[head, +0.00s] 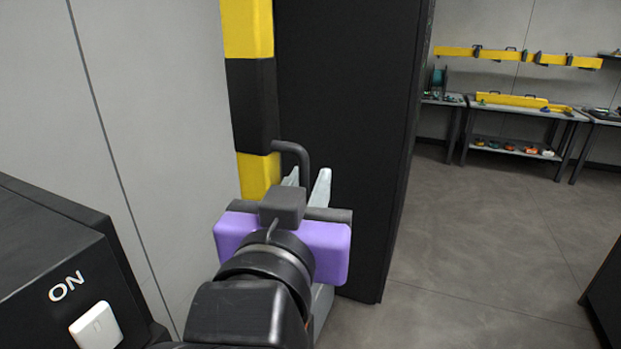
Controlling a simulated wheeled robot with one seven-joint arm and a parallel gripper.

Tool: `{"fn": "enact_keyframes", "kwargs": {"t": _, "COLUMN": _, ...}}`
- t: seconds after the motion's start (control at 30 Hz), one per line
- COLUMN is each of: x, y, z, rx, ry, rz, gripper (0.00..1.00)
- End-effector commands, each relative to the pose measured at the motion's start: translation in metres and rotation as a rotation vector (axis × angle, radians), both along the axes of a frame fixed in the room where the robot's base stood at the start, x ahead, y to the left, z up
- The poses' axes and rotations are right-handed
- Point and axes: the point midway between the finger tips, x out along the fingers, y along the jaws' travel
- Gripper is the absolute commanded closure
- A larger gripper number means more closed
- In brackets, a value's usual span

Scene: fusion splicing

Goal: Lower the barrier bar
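The barrier bar (251,90), with yellow and black bands, stands upright against the light grey wall. A dark grey bent handle (294,148) sticks out from its right side near the lower yellow band. My gripper (307,177), with a purple body and pale grey fingers, is just below the handle's bend. The fingers are apart, and the handle's lower part runs down between them in this view. I cannot tell whether they touch it. The gripper body and wrist hide the handle's lower end and whatever is below the bar.
A tall black panel (345,120) stands close to the right of the bar. A black box (50,265) with an ON switch (97,326) is at the lower left. Open floor (470,240) lies to the right, with workbenches (520,108) at the back.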

Motion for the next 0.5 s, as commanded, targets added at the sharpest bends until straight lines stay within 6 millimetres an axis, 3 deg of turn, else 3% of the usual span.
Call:
{"fn": "enact_keyframes", "kwargs": {"t": 0.2, "x": 0.0002, "y": 0.0, "z": -0.0001, "rx": 0.0, "ry": 0.0, "rz": 0.0, "gripper": 0.82}}
{"fn": "enact_keyframes", "kwargs": {"t": 0.3, "x": 0.0001, "y": 0.0, "z": 0.0, "rx": 0.0, "ry": 0.0, "rz": 0.0, "gripper": 1.0}}
{"fn": "enact_keyframes", "kwargs": {"t": 0.5, "x": -0.0001, "y": 0.0, "z": 0.0, "rx": 0.0, "ry": -0.001, "rz": 0.0, "gripper": 1.0}}
